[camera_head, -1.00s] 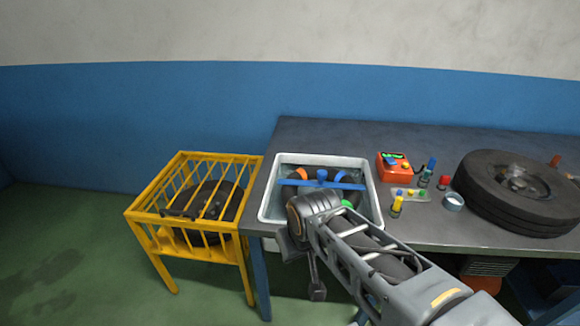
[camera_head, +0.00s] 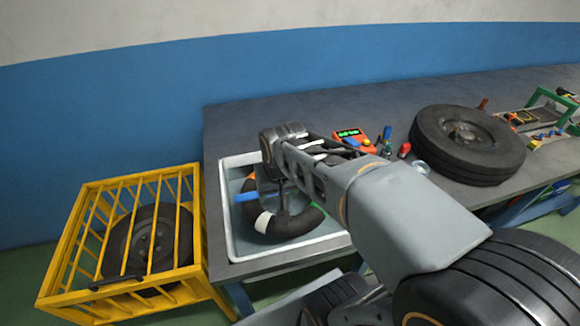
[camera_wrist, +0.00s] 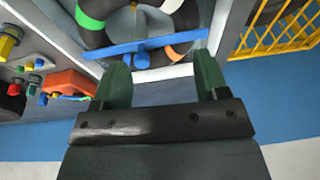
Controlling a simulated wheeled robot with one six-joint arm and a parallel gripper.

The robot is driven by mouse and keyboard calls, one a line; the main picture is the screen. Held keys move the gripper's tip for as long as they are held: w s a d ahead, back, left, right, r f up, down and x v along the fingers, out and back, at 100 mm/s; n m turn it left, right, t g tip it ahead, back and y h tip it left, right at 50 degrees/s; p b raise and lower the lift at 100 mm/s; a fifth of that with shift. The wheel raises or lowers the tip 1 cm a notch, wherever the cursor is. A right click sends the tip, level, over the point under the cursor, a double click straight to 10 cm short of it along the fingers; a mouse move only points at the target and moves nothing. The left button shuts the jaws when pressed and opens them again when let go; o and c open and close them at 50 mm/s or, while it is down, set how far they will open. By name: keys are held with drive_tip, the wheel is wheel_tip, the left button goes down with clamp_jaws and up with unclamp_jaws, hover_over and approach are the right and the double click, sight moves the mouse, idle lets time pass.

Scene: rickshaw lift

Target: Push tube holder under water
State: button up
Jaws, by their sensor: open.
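The tube holder is a blue bar (camera_head: 247,197) lying over a black inner tube (camera_head: 291,224) in a white tub of water (camera_head: 231,245). The tube has coloured bands, one white. In the wrist view the blue bar (camera_wrist: 128,49) crosses the tube (camera_wrist: 92,38) just beyond my fingertips, with a blue knob at its middle. My gripper (camera_wrist: 163,75) is open with nothing between its two green fingers. In the head view my arm covers the right part of the bar and tube. I cannot tell whether the fingers touch the bar.
A yellow cage (camera_head: 75,240) with a wheel (camera_head: 150,245) in it stands left of the grey bench (camera_head: 300,108). An orange device (camera_head: 352,137), small coloured bottles and a large tyre (camera_head: 425,130) are on the bench right of the tub. A green rack (camera_head: 540,95) is farther right.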

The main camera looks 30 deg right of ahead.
drive_tip(key=w+d+r+m+g+p, duration=0.25)
drive_tip(key=w+d+m+p, duration=0.2)
drive_tip(key=w, duration=0.45)
drive_tip(key=m+p, duration=0.3)
drive_tip(key=m, duration=0.2)
hover_over(286, 194)
drive_tip(key=w, duration=0.2)
wheel_tip(286, 194, down, 2)
drive_tip(key=shift+n, duration=0.25)
drive_tip(key=f, duration=0.4)
drive_tip(key=f+p, duration=0.1)
drive_tip(key=f, duration=0.8)
drive_tip(key=shift+d+f+p, duration=0.35)
drive_tip(key=shift+f, duration=0.05)
drive_tip(key=shift+c, duration=0.4)
clamp_jaws()
wheel_tip(286, 194, down, 9)
drive_tip(key=b, duration=0.7)
drive_tip(key=shift+s+r, duration=0.2)
drive_tip(key=shift+s, duration=0.05)
